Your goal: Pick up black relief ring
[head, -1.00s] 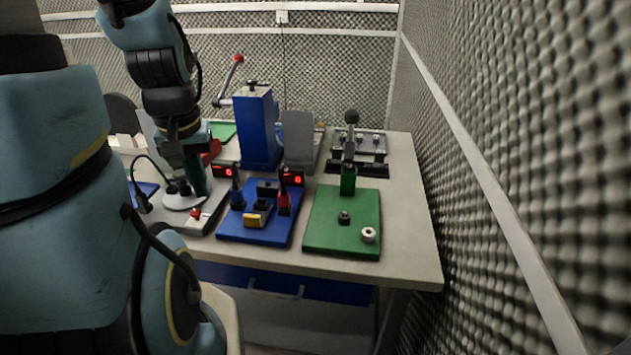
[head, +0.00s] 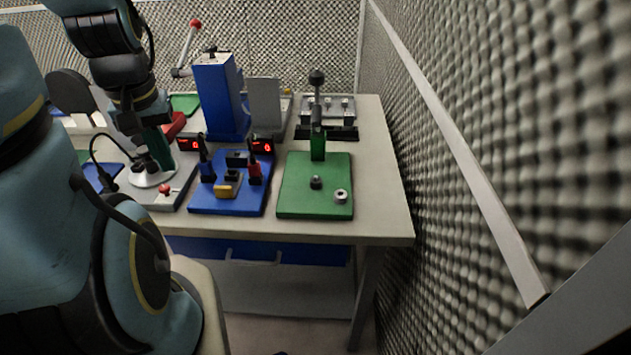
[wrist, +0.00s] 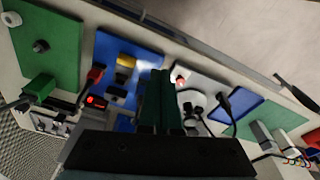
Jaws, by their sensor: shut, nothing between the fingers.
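A small dark round piece (head: 316,182), which looks like the black relief ring, sits on the green board (head: 296,202) at the right of the table. It also shows near the upper left of the wrist view (wrist: 41,46). A pale ring (head: 341,196) lies close beside it, nearer the board's front corner. My gripper (head: 160,150) is above the left part of the table, well to the left of the green board. Its green fingers (wrist: 158,78) are shut and hold nothing. In the wrist view they point over the blue board's edge.
A blue board (head: 232,202) with a yellow block and red and black parts lies between my gripper and the green board. A green post with a black-knobbed lever (head: 317,120) rises at the green board's back. A tall blue press (head: 220,98) stands behind. A foam wall borders the right.

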